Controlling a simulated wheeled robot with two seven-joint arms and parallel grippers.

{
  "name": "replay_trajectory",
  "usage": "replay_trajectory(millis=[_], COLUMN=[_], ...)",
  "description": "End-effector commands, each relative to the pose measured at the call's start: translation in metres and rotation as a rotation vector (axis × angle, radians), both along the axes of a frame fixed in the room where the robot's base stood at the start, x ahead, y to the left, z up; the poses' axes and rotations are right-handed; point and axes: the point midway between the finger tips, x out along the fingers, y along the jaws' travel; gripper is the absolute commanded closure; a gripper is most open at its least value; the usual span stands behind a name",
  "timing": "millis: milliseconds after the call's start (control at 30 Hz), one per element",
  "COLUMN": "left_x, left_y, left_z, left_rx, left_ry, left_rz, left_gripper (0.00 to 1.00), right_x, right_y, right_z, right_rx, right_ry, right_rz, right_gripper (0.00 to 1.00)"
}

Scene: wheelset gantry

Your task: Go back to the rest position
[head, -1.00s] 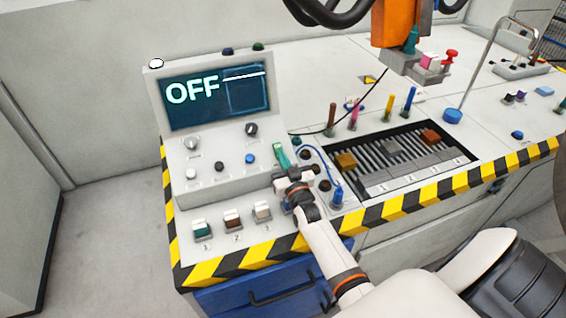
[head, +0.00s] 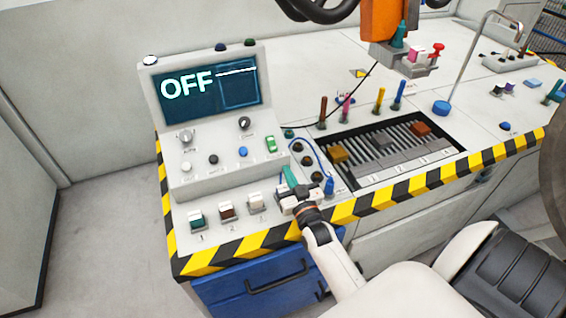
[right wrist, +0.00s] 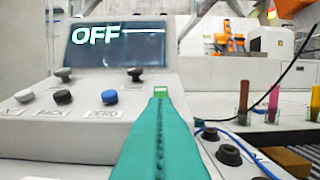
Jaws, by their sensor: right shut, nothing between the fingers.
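My right gripper (head: 289,173) has teal fingers and stands over the near right part of the control console (head: 215,178). Its fingers are shut with nothing between them; in the right wrist view the closed fingers (right wrist: 158,110) point at the console with a seam down the middle. A green switch (head: 271,144) on the console is now uncovered, a little beyond the fingertips and apart from them in the head view. The console's screen (head: 205,93) reads OFF. My left gripper is not in view.
Numbered rocker switches (head: 227,212) sit left of the gripper. A blue cable (head: 315,150) and dark round sockets (head: 307,160) lie to its right. A slotted tray (head: 400,172) with blocks is further right. Striped edging (head: 240,245) runs along the bench front, above a blue drawer (head: 262,280).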

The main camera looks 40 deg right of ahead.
Motion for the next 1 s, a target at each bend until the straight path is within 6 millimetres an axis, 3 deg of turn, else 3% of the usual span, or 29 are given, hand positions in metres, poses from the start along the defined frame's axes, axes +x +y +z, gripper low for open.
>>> replay_trajectory(millis=[200,767,1000], left_x=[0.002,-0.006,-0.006], left_y=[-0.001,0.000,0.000], left_z=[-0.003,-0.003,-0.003], left_rx=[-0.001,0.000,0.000], left_ry=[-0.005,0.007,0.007], left_rz=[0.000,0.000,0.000], left_gripper=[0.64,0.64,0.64], right_x=[-0.013,-0.013,-0.021], right_y=[0.003,0.004,0.027], right_z=[-0.005,-0.005,-0.017], right_rx=[0.001,0.000,0.014], right_ry=[-0.001,0.001,0.183], right_rz=[0.000,0.001,0.062], right_gripper=[1.00,1.00,1.00])
